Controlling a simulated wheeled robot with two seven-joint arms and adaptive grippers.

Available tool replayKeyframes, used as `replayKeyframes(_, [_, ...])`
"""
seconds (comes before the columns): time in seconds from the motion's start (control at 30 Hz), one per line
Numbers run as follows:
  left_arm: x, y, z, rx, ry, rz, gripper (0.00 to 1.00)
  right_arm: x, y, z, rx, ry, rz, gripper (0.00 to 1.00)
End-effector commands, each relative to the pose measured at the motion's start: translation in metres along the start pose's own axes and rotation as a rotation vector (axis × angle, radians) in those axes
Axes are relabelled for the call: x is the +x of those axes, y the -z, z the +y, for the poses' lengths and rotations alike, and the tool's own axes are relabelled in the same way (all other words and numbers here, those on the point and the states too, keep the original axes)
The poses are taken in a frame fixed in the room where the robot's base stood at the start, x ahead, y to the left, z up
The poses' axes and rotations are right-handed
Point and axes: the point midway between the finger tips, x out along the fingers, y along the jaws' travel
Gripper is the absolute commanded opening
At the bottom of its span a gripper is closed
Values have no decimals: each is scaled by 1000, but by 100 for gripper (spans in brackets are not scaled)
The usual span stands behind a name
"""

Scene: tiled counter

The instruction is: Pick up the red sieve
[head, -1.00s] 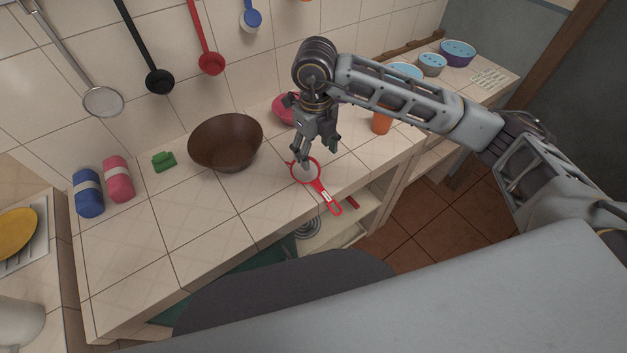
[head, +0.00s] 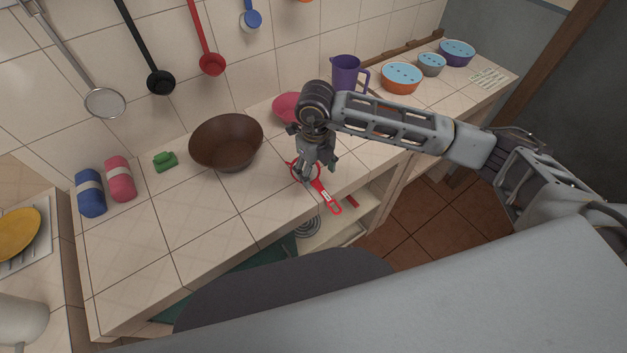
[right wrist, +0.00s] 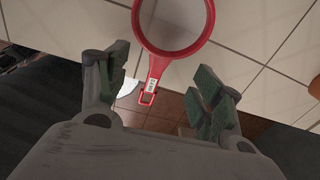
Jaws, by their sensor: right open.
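The red sieve (head: 326,197) lies on the tiled counter, its round head on the tiles and its handle sticking out past the front edge. My right gripper (head: 314,177) is low over the sieve, partly hiding its head. In the right wrist view the sieve (right wrist: 152,79) shows its ring at the top and its handle between my fingers. There my right gripper (right wrist: 156,90) is open, with one green-padded finger on each side of the handle and apart from it. My left gripper is not in view.
A brown bowl (head: 226,147) stands left of the sieve and a pink bowl (head: 287,107) behind it. A purple jug (head: 345,73) and lidded bowls (head: 401,78) are at the back right. The counter's front left is clear. Shelves (head: 346,222) lie below the edge.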

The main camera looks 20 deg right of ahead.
Motion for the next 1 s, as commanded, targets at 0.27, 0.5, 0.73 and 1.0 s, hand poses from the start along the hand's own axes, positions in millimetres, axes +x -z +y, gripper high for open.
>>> replayKeyframes(0.27, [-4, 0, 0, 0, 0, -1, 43, 8, 2, 0, 1, 0, 1, 67])
replayKeyframes(0.5, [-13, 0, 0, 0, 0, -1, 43, 33, 7, 1, 0, -1, 3, 67])
replayKeyframes(0.73, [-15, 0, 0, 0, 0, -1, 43, 50, 6, 1, 0, -1, 1, 67])
replayKeyframes(1.0, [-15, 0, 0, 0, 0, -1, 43, 52, 6, 1, 0, 0, 0, 67])
